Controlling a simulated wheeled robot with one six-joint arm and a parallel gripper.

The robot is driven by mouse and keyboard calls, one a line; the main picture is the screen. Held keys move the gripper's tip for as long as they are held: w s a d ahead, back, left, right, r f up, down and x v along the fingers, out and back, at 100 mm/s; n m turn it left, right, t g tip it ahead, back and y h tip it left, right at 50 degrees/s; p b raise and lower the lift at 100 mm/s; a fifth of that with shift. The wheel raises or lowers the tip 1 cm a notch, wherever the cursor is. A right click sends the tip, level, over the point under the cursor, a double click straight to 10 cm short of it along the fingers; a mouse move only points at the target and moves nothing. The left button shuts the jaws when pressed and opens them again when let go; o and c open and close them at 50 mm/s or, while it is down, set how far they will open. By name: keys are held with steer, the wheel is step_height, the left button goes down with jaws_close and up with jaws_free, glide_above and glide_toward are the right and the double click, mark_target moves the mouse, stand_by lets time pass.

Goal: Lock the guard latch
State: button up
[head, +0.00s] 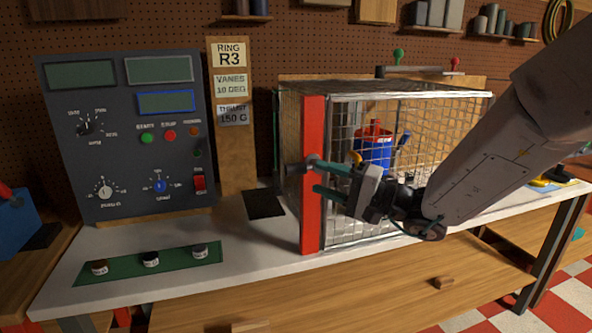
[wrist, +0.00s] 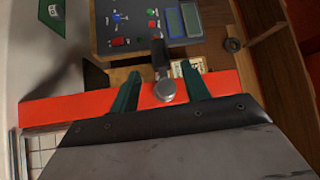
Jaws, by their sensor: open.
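The guard is a wire-mesh cage (head: 440,115) with a red upright bar (head: 313,225) along its left front edge. In the wrist view the red bar (wrist: 60,110) runs across the picture. The guard latch (wrist: 160,55) is a dark lever on a round silver pivot (wrist: 165,91) on that bar. The lever points off the bar toward the control panel. In the head view the latch (head: 297,168) is small, partly hidden near my fingers. My gripper (wrist: 160,70) is open, its green fingers on either side of the latch. Contact cannot be told. It also shows in the head view (head: 320,177).
A dark control panel (head: 125,125) stands on the white bench at the left. A blue-and-red rotor unit (head: 373,150) is inside the cage. Bare bench (head: 235,240) shows left of the cage.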

mark_target(304, 172)
steer(key=x, duration=0.7)
steer(key=shift+w+a, duration=0.1)
steer(key=shift+a, duration=0.05)
steer(key=shift+c, duration=0.4)
jaws_close()
